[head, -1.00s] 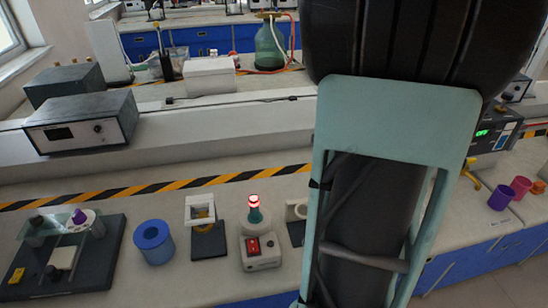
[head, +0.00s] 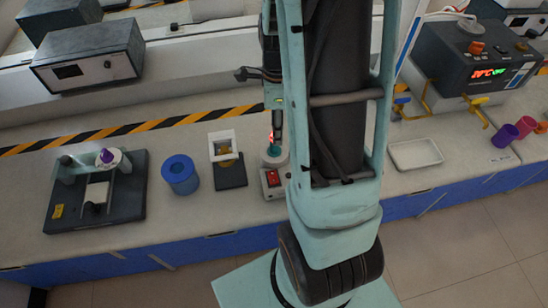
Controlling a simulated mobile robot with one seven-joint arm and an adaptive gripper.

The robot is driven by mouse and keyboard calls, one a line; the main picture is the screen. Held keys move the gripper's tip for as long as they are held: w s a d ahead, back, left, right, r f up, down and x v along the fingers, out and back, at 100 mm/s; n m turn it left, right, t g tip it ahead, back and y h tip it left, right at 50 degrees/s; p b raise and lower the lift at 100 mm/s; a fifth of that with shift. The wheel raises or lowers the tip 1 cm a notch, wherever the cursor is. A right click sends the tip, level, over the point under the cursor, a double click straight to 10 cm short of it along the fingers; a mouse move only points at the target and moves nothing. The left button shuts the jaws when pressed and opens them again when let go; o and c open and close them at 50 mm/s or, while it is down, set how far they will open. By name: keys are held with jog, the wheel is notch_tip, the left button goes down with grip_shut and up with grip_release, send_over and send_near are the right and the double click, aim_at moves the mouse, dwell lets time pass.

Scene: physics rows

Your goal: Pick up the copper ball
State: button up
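I cannot make out a clear copper ball. A small brass-coloured shape (head: 228,160) shows under a white square frame (head: 222,142) on a dark base; it is too small to tell if it is the ball. My gripper (head: 264,76) is partly visible at the left side of my arm, above and behind the small device with a red light. One dark finger points left; the rest is hidden by my arm, so its opening is unclear. It is apart from the brass-coloured shape, up and to its right.
A white device with a red switch (head: 272,178) stands right of the white frame. A blue cylinder (head: 180,175) and a dark platform (head: 120,207) stand to the left. A white tray (head: 415,153) and purple cup (head: 505,136) are at right. My arm hides the bench's middle.

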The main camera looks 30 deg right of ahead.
jog(key=shift+a+f+p, duration=0.15)
jog(key=shift+f, duration=1.15)
jog(key=shift+a+f+p, duration=0.15)
jog(key=shift+f, duration=1.15)
jog(key=shift+w, duration=0.1)
grip_shut()
notch_tip(320, 180, up, 10)
jog(key=shift+r+p, duration=0.85)
jog(key=shift+r, duration=0.25)
